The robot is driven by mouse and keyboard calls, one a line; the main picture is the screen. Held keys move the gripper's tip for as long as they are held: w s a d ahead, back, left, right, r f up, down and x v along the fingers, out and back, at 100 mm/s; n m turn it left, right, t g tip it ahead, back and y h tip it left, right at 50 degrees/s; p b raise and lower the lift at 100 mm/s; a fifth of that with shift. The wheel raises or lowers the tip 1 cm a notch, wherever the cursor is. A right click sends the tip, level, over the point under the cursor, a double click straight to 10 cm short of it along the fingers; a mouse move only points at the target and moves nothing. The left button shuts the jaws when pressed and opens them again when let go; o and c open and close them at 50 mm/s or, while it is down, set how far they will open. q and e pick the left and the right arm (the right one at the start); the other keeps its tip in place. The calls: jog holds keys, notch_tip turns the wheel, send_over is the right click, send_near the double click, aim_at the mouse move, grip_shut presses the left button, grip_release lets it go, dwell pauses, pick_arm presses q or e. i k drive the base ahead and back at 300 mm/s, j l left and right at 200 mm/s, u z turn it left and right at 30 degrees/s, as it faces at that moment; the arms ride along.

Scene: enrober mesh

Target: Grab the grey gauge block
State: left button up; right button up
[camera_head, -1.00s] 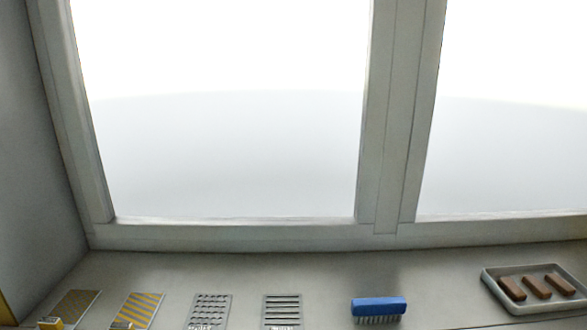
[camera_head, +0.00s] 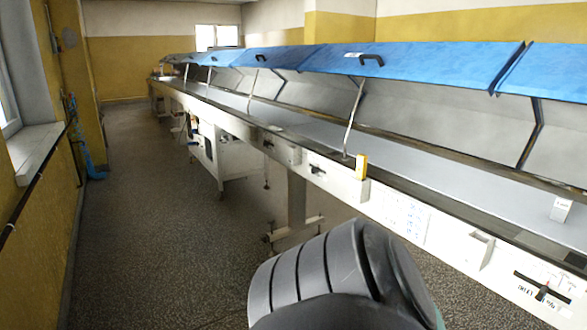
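A small light-grey block (camera_head: 561,209) with a dark mark on its face stands upright on the conveyor at the far right. It looks like the gauge block, but it is too small for me to read the mark. Neither of my grippers is in view. A dark ribbed part of one of my arms fills the bottom middle, apart from the block.
A long conveyor machine (camera_head: 400,205) runs from the right foreground to the far left, with raised blue lids (camera_head: 430,66) and thin struts. A yellow piece (camera_head: 361,166) stands on its near edge. The speckled floor (camera_head: 150,220) on the left is clear.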

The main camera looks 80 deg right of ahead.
aim_at(561, 208)
jog(key=k+z, duration=0.1)
jog(key=z, duration=4)
jog(key=i+l+u, duration=0.15)
